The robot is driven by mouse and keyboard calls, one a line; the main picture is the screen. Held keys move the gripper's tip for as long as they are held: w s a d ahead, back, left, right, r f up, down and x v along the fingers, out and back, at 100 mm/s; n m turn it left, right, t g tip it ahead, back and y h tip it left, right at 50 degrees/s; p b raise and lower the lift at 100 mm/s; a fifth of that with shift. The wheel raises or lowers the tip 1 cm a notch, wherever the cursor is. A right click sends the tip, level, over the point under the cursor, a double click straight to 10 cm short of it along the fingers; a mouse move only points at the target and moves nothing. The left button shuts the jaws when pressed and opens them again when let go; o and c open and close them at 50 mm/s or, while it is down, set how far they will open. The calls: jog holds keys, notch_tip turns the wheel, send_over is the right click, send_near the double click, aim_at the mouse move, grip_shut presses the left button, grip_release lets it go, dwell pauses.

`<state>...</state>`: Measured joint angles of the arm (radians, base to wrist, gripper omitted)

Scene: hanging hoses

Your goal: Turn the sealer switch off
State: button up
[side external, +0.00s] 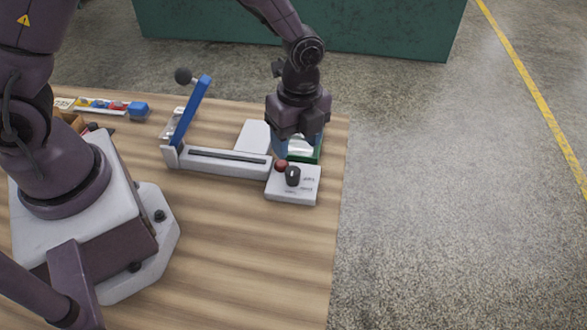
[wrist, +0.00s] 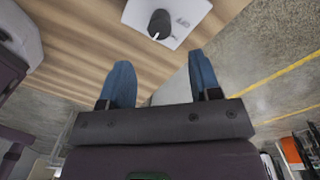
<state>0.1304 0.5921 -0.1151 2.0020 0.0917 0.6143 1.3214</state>
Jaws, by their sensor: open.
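The sealer is a white bar unit (side external: 225,163) on the wooden table, with a blue lever arm (side external: 190,110) raised and a dark ball at its upper end. At its right end is a white switch box (side external: 306,186) with a black rotary knob (side external: 293,176) and a red round part (side external: 281,166). In the wrist view the black knob (wrist: 160,24) carries a white pointer line, beside small print too blurred to read. My gripper (side external: 281,150) is above and just behind the box. Its blue fingers (wrist: 160,82) are spread, with nothing between them.
A green tray (side external: 318,152) stands behind the box, partly hidden by my gripper. A white flat piece (side external: 253,135) lies behind the sealer bar. Small coloured items (side external: 100,104) sit at the far left. The table's right edge is close to the box.

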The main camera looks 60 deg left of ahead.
aim_at(294, 171)
jog(key=f, duration=0.8)
jog(key=shift+s, duration=0.2)
jog(key=shift+c, duration=0.2)
jog(key=c, duration=0.9)
